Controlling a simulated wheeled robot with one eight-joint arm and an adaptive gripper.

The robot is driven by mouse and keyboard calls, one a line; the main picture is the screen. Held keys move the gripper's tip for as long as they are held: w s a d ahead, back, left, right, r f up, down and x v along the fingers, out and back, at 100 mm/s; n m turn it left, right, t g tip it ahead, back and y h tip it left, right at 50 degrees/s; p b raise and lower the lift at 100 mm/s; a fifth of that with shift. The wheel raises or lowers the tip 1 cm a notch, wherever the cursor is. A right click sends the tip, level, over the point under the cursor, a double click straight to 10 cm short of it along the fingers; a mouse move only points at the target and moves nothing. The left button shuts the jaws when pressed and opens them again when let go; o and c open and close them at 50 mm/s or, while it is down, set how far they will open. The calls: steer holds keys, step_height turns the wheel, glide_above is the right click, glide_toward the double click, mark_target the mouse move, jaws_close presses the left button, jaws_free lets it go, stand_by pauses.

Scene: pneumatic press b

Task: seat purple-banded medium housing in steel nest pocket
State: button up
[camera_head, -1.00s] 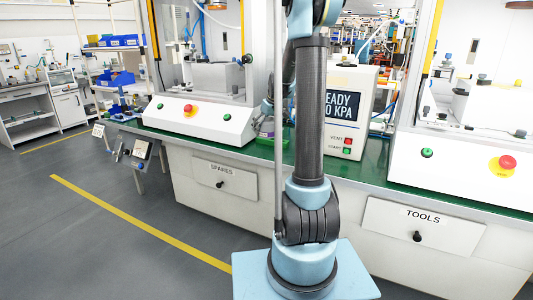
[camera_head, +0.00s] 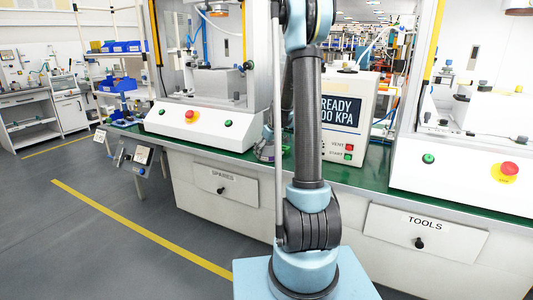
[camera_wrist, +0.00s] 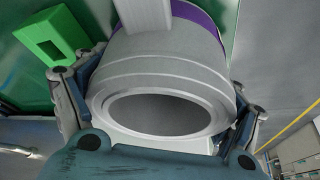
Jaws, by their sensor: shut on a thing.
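The purple-banded medium housing (camera_wrist: 165,67) is a grey ring-shaped body with a wide round opening facing the wrist camera. Its purple band (camera_wrist: 198,18) shows at the far end. My gripper (camera_wrist: 157,98) is shut on the housing, with one dark finger on each side of it. In the head view my gripper is mostly hidden behind my own arm, low over the bench. I cannot pick out the steel nest pocket for certain in either view.
A green block with a square opening (camera_wrist: 58,38) lies left of the housing in the wrist view. The green bench top (camera_head: 375,172) carries a left press (camera_head: 203,122), a pressure box reading READY (camera_head: 345,95) and a right press (camera_head: 465,160).

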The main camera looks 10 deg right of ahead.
steer(key=shift+f, duration=0.15)
steer(key=o, duration=1.4)
steer(key=shift+o, duration=0.2)
steer(key=v, duration=1.7)
steer(key=s+a+f+m+g+h, duration=0.1)
steer(key=s, duration=1.1)
steer(key=s+a+f+m, duration=0.2)
steer(key=s, duration=0.9)
steer(key=s+f+m, duration=0.1)
steer(key=s+f, duration=0.4)
steer(key=s, duration=0.3)
steer(key=s+f+m+h, duration=0.1)
steer(key=s+f, duration=0.4)
steer(key=s, duration=0.3)
steer(key=shift+s+d+g, duration=0.3)
steer(key=shift+g, duration=0.1)
